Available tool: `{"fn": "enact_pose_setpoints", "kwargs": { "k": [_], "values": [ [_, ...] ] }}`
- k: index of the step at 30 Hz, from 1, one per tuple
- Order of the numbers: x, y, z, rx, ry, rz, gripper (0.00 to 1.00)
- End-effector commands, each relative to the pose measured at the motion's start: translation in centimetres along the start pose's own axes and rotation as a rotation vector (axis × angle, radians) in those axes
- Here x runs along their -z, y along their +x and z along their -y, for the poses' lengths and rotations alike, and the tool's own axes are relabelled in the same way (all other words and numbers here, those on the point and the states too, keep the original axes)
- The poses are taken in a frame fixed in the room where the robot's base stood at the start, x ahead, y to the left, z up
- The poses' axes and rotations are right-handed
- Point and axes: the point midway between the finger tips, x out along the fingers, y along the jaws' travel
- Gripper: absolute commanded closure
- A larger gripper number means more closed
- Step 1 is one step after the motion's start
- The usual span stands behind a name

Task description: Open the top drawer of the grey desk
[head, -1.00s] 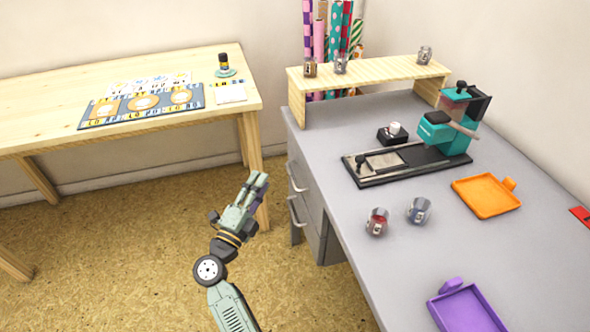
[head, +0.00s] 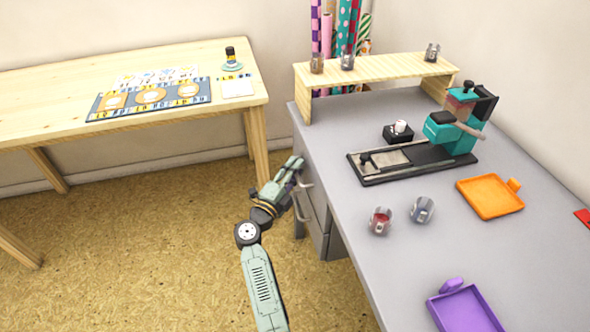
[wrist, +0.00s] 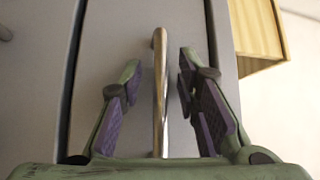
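The grey desk (head: 350,215) stands at the right in the head view, with a stack of drawers on its left side. The top drawer (wrist: 190,25) shows as a flat grey front in the wrist view and looks closed. Its bar handle (wrist: 160,100) runs up the picture between my two fingers. My gripper (wrist: 160,65) is open, one finger on each side of the handle, with small gaps visible. In the head view my gripper (head: 291,168) is at the drawer front and partly hides the handle.
A lower drawer handle (head: 299,209) is just below. The wooden table (head: 225,115) stands behind and left of my arm, its near leg close by. Cups, trays and a teal press (head: 455,125) are on the desk. The floor (head: 150,250) at left is clear.

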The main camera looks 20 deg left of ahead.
Motion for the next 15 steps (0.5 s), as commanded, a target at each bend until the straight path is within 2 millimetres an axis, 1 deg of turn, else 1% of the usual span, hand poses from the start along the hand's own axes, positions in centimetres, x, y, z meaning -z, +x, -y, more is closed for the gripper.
{"fn": "enact_pose_setpoints", "kwargs": {
  "k": [8,15],
  "values": [
    [0.02,0.16,0.02,0.0,0.001,-0.001,0.7],
    [0.02,0.15,0.02,0.0,0.001,-0.001,0.86]
  ]
}}
